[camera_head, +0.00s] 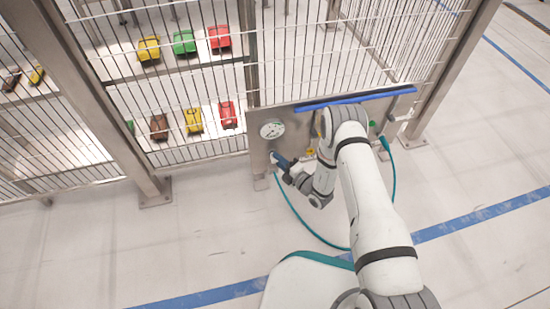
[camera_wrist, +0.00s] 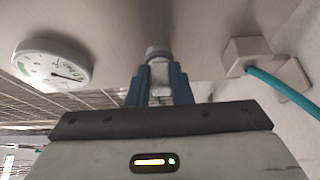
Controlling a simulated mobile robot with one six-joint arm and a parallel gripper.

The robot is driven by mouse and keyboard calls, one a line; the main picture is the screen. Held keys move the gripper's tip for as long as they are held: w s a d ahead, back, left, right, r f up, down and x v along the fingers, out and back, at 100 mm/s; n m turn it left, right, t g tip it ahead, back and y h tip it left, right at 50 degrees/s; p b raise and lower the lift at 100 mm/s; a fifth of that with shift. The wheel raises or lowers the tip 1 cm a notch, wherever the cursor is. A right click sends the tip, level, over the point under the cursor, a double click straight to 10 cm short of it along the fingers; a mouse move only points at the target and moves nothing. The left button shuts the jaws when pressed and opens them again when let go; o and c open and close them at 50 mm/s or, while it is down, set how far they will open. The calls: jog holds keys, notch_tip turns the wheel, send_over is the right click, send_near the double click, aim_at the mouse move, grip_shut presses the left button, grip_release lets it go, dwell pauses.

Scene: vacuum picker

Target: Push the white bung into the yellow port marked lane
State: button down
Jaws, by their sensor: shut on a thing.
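My gripper (camera_wrist: 160,78) has two blue fingers and is shut on the white bung (camera_wrist: 159,67), a pale piece between the fingertips. A grey round end (camera_wrist: 157,51) shows just beyond it, against the metal panel. I cannot tell whether the bung touches the panel or sits in something. In the head view my gripper (camera_head: 281,162) is at the panel's left part, below the round gauge. A small yellow port (camera_head: 310,152) shows on the panel to the right of my gripper. Its mark is too small to read. The yellow port does not show in the wrist view.
The metal panel (camera_head: 257,146) carries a round white gauge (camera_head: 272,130), also in the wrist view (camera_wrist: 53,67). A teal hose (camera_head: 300,219) loops below; in the wrist view it meets a pale block (camera_wrist: 247,56). A wire fence (camera_head: 200,85) stands behind. A blue strip (camera_head: 355,100) tops the panel.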

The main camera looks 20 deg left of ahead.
jog(key=shift+s+d, duration=0.1)
jog(key=shift+s, duration=0.1)
jog(key=shift+s+d+p, duration=0.25)
jog(key=shift+s+d, duration=0.15)
jog(key=shift+s, duration=0.3)
jog(key=shift+s+d+p, duration=0.3)
jog(key=shift+s+d, duration=0.1)
jog(key=shift+s, duration=0.25)
jog(key=shift+s+d+p, duration=0.25)
jog(key=shift+s+d, duration=0.15)
jog(key=shift+s, duration=0.3)
jog(key=shift+r, duration=0.1)
jog(key=w+d+r+m+t+h, duration=0.2)
jog(key=w+d+r, duration=0.2)
jog(key=d+r, duration=0.4)
jog(key=w+d+r+m+t+h, duration=0.1)
jog(key=w+d+r+t, duration=0.1)
jog(key=w+d+r, duration=0.45)
jog(key=s+d+r+m+t+h+p, duration=0.1)
jog(key=s+d+r+m+h, duration=0.1)
jog(key=d+r, duration=0.65)
jog(key=s+d+r+m+t+h+p, duration=0.1)
jog(key=s+d+r+t+h, duration=0.15)
jog(key=d+r, duration=0.55)
notch_tip(320, 180, up, 30)
jog(key=a+p, duration=0.1)
jog(key=p, duration=3.6)
jog(key=shift+r+g+y, duration=0.25)
jog(key=shift+g+y, duration=0.1)
